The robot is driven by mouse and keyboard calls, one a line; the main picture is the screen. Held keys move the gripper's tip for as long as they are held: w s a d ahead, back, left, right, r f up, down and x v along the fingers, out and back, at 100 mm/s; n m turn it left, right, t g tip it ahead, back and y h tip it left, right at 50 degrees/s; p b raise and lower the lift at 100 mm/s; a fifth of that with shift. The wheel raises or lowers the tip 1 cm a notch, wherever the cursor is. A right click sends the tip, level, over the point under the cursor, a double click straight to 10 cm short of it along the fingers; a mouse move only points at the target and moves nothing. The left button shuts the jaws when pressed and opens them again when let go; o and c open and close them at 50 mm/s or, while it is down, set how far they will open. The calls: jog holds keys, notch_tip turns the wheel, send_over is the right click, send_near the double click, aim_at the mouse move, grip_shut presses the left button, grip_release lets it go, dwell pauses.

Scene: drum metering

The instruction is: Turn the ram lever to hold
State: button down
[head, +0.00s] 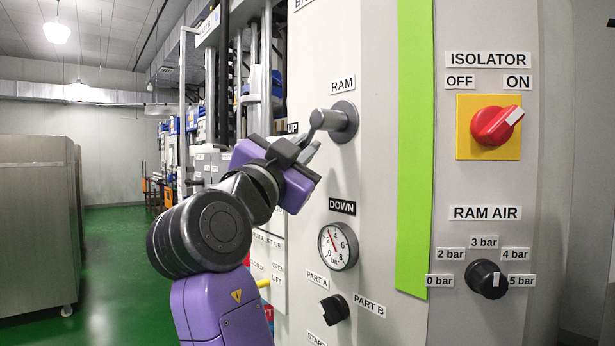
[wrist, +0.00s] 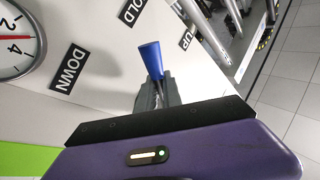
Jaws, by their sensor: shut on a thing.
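The ram lever has a grey round hub (head: 343,121) on the panel below the RAM label (head: 342,84). Its grey arm reaches left from the hub towards my gripper (head: 305,150). In the wrist view, the lever's blue end (wrist: 150,58) stands out past my gripper's fingers (wrist: 155,95), which are shut on the lever. The blue end shows between the partly cut-off HOLD label (wrist: 132,11) and the UP label (wrist: 187,40). The DOWN label (head: 342,207) is below the hub. My gripper hides the HOLD label in the head view, so the exact lever setting cannot be told.
A pressure gauge (head: 338,247) and a black part selector (head: 334,309) are below. To the right are a green strip (head: 413,150), the red isolator knob (head: 497,124) at ON and the ram air knob (head: 486,279). Green floor (head: 115,250) is open at left.

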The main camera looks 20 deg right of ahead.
jog(key=shift+w+a+f+m+h+b, duration=0.1)
jog(key=shift+w+f+m+h+b, duration=0.25)
jog(key=shift+m+b, duration=0.25)
jog(key=shift+r, duration=0.15)
jog(key=c, duration=1.5)
grip_release()
jog(key=shift+w, duration=0.15)
jog(key=shift+r, duration=0.15)
jog(key=v, duration=0.8)
